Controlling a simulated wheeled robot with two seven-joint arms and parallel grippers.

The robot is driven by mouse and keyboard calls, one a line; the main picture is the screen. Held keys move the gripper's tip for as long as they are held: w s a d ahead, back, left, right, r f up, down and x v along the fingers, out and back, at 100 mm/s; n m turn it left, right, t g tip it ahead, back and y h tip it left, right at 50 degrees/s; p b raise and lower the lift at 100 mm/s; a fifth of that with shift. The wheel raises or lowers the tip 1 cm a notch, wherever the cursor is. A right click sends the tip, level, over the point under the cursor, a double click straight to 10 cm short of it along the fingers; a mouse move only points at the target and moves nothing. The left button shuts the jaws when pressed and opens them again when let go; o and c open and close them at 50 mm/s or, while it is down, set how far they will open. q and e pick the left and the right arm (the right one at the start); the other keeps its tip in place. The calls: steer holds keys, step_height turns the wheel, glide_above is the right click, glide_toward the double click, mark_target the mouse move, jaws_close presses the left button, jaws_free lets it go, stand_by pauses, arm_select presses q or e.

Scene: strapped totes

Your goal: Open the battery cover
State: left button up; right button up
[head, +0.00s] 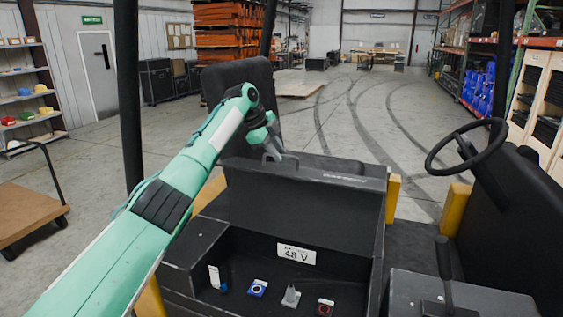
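The battery cover (300,205) is a dark panel that stands raised at the back of the battery compartment (210,240). Pale lettering runs along its top edge. The compartment below it is open to view. Inside are a white 48 V label (296,254), a blue-marked part (257,288), a grey part (291,297) and a red-ringed part (325,307). My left gripper (272,155) is at the cover's top edge, left of its middle. Its fingertips are small and dark, and I cannot tell whether they grip the edge. My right gripper is out of view.
A seat back (238,90) stands behind my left gripper. A steering wheel (466,146) and a lever (444,270) are at the right. Dark posts rise at the left and right. A flat cart (25,212) is at far left. Open floor lies beyond.

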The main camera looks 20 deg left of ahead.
arm_select(q)
steer(key=b+v, duration=0.3)
steer(key=v, duration=0.8)
